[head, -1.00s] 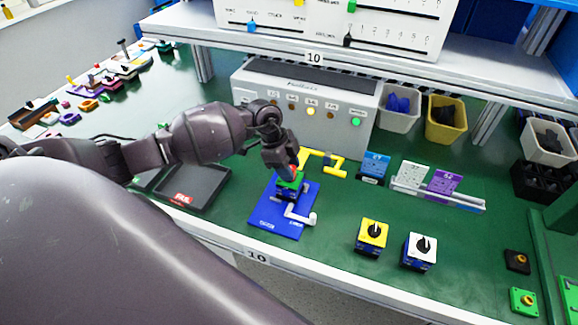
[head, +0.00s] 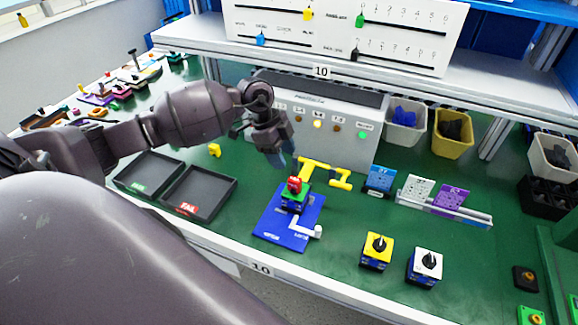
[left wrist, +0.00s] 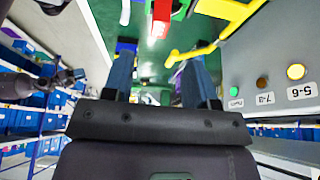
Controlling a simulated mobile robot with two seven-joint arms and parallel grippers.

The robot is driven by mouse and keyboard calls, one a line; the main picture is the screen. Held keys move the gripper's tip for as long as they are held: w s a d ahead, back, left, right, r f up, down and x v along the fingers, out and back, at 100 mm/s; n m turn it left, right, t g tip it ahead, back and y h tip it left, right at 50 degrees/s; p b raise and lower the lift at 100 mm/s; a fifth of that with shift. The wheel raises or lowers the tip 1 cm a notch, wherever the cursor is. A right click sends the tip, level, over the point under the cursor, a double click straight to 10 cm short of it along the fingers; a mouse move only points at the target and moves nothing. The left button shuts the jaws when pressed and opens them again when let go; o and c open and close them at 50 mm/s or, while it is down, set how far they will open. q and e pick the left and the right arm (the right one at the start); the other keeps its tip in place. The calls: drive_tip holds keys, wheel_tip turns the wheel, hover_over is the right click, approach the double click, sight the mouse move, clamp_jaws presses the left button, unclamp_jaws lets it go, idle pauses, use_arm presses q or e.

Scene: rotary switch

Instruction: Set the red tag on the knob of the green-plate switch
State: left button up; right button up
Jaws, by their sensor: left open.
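The red tag (head: 295,184) sits on top of the green-plate switch (head: 297,200), where the knob is; the knob itself is hidden. The switch stands in the blue fixture (head: 278,225) with a white lever. My left gripper (head: 283,163) is above and behind the tag, apart from it. In the left wrist view, its blue fingers (left wrist: 158,65) are spread with nothing held between them, and the red tag (left wrist: 161,12) shows beyond them at the top edge.
A yellow clamp bar (head: 325,172) lies just behind the switch, in front of the grey tester box (head: 345,145). Yellow-plate (head: 377,250) and white-plate (head: 425,265) switches stand to the right. Dark trays (head: 200,192) are on the left.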

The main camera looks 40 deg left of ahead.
use_arm(q)
drive_tip(key=shift+v, duration=0.95)
use_arm(e)
drive_tip(key=shift+w+r, duration=0.2)
drive_tip(key=shift+w, duration=0.2)
use_arm(q)
wheel_tip(320, 180, up, 9)
drive_tip(key=p, duration=0.6)
use_arm(e)
wheel_tip(320, 180, up, 6)
drive_tip(key=shift+f, duration=0.1)
drive_tip(key=shift+s+f, duration=0.15)
drive_tip(key=shift+s, duration=0.1)
